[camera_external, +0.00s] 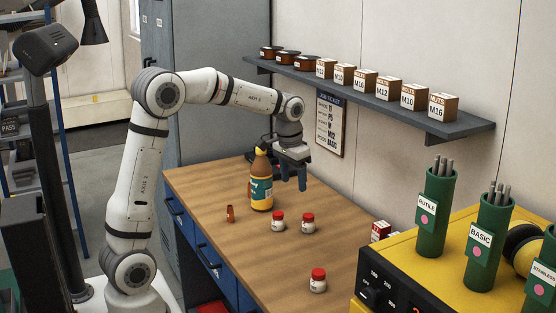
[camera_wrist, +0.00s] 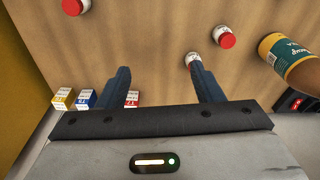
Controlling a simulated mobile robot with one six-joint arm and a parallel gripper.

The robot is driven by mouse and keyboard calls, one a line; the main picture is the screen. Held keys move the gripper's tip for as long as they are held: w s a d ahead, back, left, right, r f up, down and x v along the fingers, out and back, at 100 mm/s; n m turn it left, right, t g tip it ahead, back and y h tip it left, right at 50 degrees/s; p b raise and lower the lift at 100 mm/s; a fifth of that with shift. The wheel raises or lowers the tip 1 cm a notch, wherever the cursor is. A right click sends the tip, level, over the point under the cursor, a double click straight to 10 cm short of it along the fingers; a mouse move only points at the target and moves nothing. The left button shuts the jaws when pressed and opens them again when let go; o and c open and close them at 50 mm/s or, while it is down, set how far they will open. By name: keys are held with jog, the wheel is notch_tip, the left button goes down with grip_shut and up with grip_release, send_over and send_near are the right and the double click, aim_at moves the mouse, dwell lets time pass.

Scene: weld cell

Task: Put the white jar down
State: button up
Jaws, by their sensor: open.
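Three white jars with red lids stand upright on the wooden workbench (camera_external: 200,186): a left one (camera_external: 278,222), a middle one (camera_external: 308,223) and a front one (camera_external: 318,281). I cannot tell which one the task means. My gripper (camera_external: 293,186) is open and empty, fingers pointing down, above the bench behind the jars and right of the bottle. In the wrist view, my gripper (camera_wrist: 159,68) has nothing between its fingers. One jar (camera_wrist: 191,58) shows just past the right fingertip, partly hidden by it.
A brown bottle with a teal and yellow label (camera_external: 261,181) stands close left of my gripper. A small orange-brown item (camera_external: 230,213) is near it. A shelf (camera_external: 400,105) with boxes runs along the wall. A yellow machine (camera_external: 440,255) carries green tubes. The bench front is mostly clear.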

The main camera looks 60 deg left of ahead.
jog(key=s+d, duration=0.3)
jog(key=s, duration=0.5)
jog(key=s+d+f+m+t, duration=0.1)
jog(key=s+d, duration=0.2)
jog(key=s, duration=0.6)
jog(key=s+d+t, duration=0.1)
jog(key=s+d, duration=0.2)
jog(key=s, duration=0.6)
jog(key=shift+d+f+m, duration=0.25)
jog(key=shift+d+m, duration=0.05)
jog(key=shift+d, duration=0.05)
notch_tip(320, 180, down, 32)
jog(key=g+b, duration=0.2)
jog(key=b, duration=2.6)
jog(key=shift+w, duration=0.4)
jog(key=shift+o, duration=0.3)
